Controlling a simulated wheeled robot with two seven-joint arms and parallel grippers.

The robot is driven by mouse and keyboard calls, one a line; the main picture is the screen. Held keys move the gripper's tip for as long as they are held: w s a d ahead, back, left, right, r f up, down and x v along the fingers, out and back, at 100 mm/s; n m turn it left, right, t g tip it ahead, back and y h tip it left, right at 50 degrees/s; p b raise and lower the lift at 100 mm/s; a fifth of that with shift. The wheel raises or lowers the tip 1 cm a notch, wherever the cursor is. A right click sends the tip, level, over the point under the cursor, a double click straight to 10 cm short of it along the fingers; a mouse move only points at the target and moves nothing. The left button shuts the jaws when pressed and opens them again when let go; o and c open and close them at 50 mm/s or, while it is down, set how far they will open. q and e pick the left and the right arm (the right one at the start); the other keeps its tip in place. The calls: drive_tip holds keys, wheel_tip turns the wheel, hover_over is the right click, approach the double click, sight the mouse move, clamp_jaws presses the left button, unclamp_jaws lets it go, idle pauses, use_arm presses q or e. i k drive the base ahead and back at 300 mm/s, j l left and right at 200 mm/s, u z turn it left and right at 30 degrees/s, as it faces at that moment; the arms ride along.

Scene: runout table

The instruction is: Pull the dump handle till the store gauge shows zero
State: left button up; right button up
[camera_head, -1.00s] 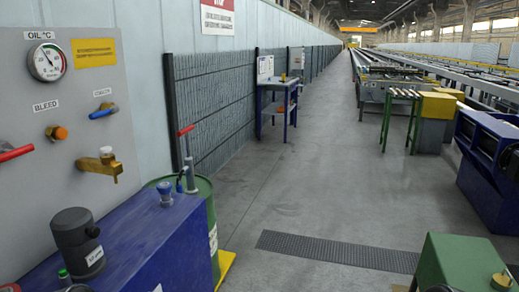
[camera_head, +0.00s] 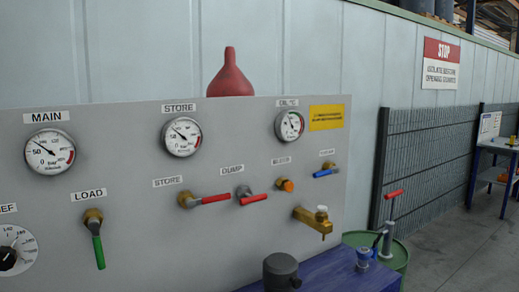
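The dump handle (camera_head: 253,199) is a short lever with a red grip under the DUMP label (camera_head: 232,169) on the grey panel. It points right, nearly level. The store gauge (camera_head: 181,136) is a round white dial above it to the left, under a STORE label. Its needle seems to point up and left, off the zero at the bottom of the dial; the exact reading is too small to tell. Neither of my grippers is in view, and nothing touches the handle.
A red-gripped store lever (camera_head: 204,200) sits close left of the dump handle. An orange bleed knob (camera_head: 286,185) and brass tap (camera_head: 312,219) are to the right. The main gauge (camera_head: 50,152) and green load lever (camera_head: 98,244) are left. A dark cap (camera_head: 281,270) stands below.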

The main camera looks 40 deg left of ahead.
sight(250, 199)
drive_tip(key=u, duration=1.85)
